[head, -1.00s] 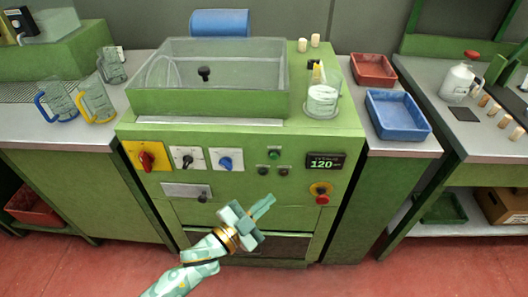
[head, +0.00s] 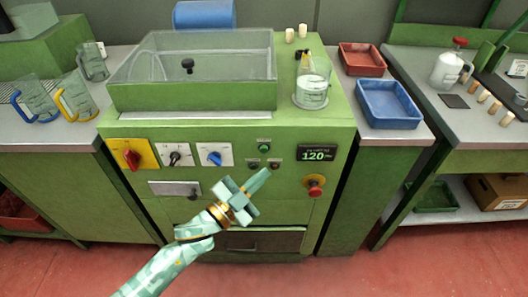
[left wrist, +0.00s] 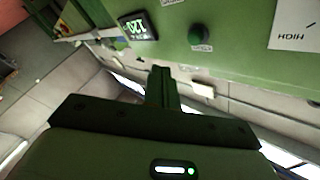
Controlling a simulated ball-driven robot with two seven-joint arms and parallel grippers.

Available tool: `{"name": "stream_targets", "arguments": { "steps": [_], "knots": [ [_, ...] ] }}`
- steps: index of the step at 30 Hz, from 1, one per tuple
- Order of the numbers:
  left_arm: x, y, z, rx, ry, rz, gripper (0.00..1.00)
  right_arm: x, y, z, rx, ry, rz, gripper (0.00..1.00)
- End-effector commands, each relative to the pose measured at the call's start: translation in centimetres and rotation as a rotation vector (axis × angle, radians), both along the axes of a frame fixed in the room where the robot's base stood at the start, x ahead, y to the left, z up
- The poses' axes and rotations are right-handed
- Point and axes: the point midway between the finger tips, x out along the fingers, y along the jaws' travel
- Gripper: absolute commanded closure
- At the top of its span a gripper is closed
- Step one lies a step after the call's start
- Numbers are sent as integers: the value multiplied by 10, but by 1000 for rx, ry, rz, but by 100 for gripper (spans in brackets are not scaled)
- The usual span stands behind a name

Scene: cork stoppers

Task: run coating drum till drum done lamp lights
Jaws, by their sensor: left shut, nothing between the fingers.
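The coating machine (head: 230,120) is a green cabinet with a clear-sided box (head: 190,70) on top. Its front panel carries a red switch on a yellow plate (head: 131,156), a black knob (head: 175,157), a blue knob (head: 214,157) and a green button (head: 264,143). Two small dark round fittings (head: 263,163) sit below the button; neither looks lit, and their labels are unreadable. A display (head: 317,153) reads 120. My left gripper (head: 263,175) is shut and empty, just in front of the panel below these fittings. In the left wrist view, its fingertips (left wrist: 160,73) show below the green button (left wrist: 200,37), apart from it.
A red mushroom button (head: 314,186) is right of my gripper. A beaker (head: 312,90) stands on the machine's right. Red (head: 361,58) and blue (head: 389,103) trays lie on the right counter; jugs (head: 75,98) stand on the left one.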

Motion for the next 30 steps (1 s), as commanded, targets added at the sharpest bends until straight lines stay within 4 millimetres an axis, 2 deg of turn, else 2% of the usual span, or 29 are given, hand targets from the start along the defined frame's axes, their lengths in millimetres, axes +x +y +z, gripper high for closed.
{"name": "stream_targets", "arguments": {
  "steps": [6, 12, 30],
  "knots": [
    [28, 0, -2, 1, 1, 1, 100, -5, 0, -10, 0, 12, 0, 64],
    [42, 0, -1, 1, 1, 1, 100, -6, 0, -13, -1, 15, 0, 64],
    [44, 0, 0, 0, 0, 0, 100, -6, 0, -13, -1, 15, 0, 64]
  ]
}}
